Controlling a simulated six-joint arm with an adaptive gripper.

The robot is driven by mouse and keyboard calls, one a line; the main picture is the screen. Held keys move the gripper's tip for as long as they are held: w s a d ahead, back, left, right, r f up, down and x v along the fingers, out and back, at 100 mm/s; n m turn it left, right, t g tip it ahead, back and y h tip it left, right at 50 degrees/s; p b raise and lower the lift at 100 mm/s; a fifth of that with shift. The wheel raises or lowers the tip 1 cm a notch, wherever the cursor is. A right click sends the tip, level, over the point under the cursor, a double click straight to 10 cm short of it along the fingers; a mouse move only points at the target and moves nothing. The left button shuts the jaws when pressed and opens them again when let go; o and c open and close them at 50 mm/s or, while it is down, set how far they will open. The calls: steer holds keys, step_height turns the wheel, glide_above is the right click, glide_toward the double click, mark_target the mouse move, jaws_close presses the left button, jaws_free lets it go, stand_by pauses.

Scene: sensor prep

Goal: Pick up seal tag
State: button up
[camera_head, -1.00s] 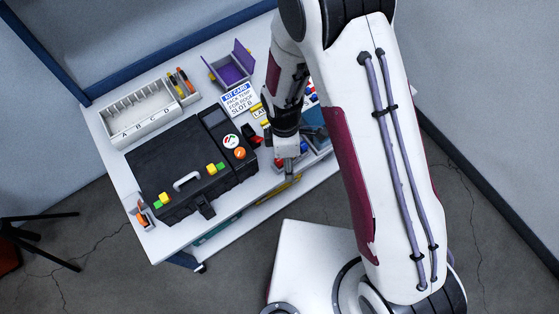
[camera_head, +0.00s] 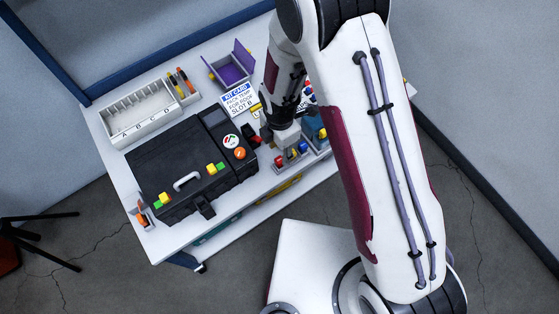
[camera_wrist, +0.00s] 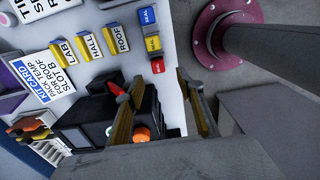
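In the wrist view, three small tags stand in a row on the white tabletop near its edge: a blue seal tag (camera_wrist: 148,15), a yellow tag (camera_wrist: 153,43) and a red seal tag (camera_wrist: 158,66). My gripper (camera_wrist: 161,82) is open and empty, its two fingers spread wide. The red tag appears just beyond the fingertips, between them in the picture, with no contact visible. In the head view, my gripper (camera_head: 286,136) is over the table's front right part, its fingers hard to make out. Small red and blue pieces show just below it there; their lettering is unreadable.
Yellow tags lettered LAB (camera_wrist: 62,50), TALL (camera_wrist: 88,45) and ROOF (camera_wrist: 118,38) stand left of the seal tags. The kit card (camera_head: 238,100) lies behind. A black case (camera_head: 165,160) stands close to my gripper's left. A purple open box (camera_head: 232,73) is farther back.

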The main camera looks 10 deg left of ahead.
mark_target(279, 160)
steer(key=shift+f, duration=0.15)
steer(key=shift+f, duration=1.15)
steer(key=shift+w+a+f, duration=0.1)
steer(key=shift+w+f, duration=0.05)
steer(key=shift+f, duration=2.45)
steer(key=c, duration=0.9)
